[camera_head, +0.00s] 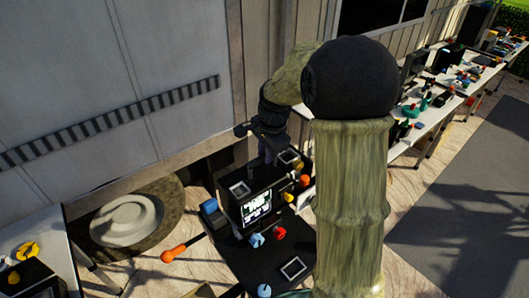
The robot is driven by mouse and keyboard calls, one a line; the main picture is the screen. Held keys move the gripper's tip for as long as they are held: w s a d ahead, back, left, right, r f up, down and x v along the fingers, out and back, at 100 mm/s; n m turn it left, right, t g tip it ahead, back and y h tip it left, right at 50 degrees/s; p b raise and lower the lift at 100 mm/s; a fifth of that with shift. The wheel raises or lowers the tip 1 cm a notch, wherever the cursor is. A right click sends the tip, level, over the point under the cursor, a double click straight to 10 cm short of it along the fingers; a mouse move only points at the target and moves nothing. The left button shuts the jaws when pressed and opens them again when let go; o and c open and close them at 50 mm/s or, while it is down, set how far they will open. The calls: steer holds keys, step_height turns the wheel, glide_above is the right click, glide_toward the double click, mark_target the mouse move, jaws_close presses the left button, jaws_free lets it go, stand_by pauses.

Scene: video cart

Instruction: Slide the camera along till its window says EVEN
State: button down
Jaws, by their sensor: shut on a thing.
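My gripper (269,152) reaches down from the upper middle and is shut on a small dark part at the back of the black cart (245,255). I take this dark part to be the camera; its outline is hard to separate from my fingers. Just below and in front is a black box with a lit window (257,207) showing white marks on black. The marks are too small to read, so I cannot tell whether they say EVEN. My own arm covers the cart's right side.
Blue, red and yellow knobs sit around the box. A square frame (292,268) lies at the front. A round grey disc (127,220) is by the wall. Loaded tables (425,120) stand at the right.

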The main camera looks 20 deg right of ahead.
steer(key=shift+w+d, duration=0.2)
steer(key=shift+d, duration=0.25)
steer(key=c, duration=1.3)
jaws_free()
steer(key=shift+r, duration=0.1)
steer(key=s+d+r+b, duration=0.1)
steer(key=s+r+b, duration=0.1)
steer(key=r, duration=1.5)
steer(key=shift+s, duration=0.6)
steer(key=shift+d+f, duration=0.1)
steer(key=s+a+f+n, duration=0.1)
steer(key=s+f+n, duration=0.5)
steer(key=f, duration=0.5)
steer(key=s+a+f+n, duration=0.2)
steer(key=s+f+n, duration=0.5)
steer(key=s+f, duration=0.3)
steer(key=shift+f+t+h, duration=0.3)
steer(key=shift+f+h, duration=0.1)
steer(key=shift+f, duration=0.35)
steer(key=shift+a, duration=0.1)
